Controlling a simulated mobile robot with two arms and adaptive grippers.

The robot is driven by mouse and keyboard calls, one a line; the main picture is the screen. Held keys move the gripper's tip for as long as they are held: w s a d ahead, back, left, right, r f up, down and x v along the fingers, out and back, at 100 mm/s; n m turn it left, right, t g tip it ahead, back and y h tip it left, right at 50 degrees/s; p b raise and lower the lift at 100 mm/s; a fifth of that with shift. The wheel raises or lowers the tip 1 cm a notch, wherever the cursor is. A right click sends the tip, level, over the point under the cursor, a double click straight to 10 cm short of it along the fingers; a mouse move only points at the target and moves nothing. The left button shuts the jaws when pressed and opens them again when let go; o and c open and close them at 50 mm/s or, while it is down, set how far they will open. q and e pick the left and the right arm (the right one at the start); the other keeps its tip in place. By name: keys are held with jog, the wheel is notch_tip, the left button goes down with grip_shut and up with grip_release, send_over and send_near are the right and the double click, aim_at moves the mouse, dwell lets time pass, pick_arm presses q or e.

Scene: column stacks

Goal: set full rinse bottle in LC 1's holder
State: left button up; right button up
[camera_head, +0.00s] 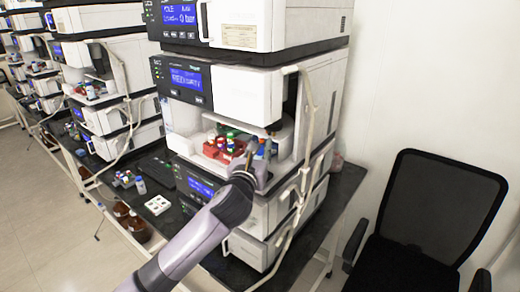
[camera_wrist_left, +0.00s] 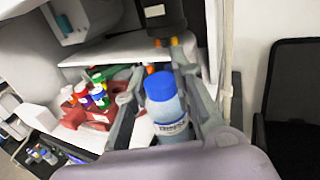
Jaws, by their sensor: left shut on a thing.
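My left gripper (camera_head: 258,152) reaches into the open bay of the LC stack (camera_head: 235,90) in the head view. In the left wrist view my left gripper (camera_wrist_left: 157,88) is shut on a clear bottle with a blue cap (camera_wrist_left: 160,86) and a white label, the rinse bottle. The bottle looks roughly upright between the two fingers. A red rack (camera_wrist_left: 92,118) with several coloured-cap vials stands left of the gripper; the red rack also shows in the head view (camera_head: 218,153). I cannot make out the bottle holder; the gripper and bottle may hide it. My right gripper is not in view.
A black part with orange tips (camera_wrist_left: 162,18) hangs just above and behind the bottle. A pale tube (camera_head: 303,130) runs down the stack's right side. A black chair (camera_head: 440,205) stands at the right. Bottles and vials (camera_head: 127,180) sit on the dark bench at left.

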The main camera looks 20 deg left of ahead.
pick_arm(q)
jog(key=o, duration=1)
jog(key=shift+c, duration=0.2)
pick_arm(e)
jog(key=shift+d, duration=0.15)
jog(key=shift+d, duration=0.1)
pick_arm(q)
jog(key=shift+s, duration=0.15)
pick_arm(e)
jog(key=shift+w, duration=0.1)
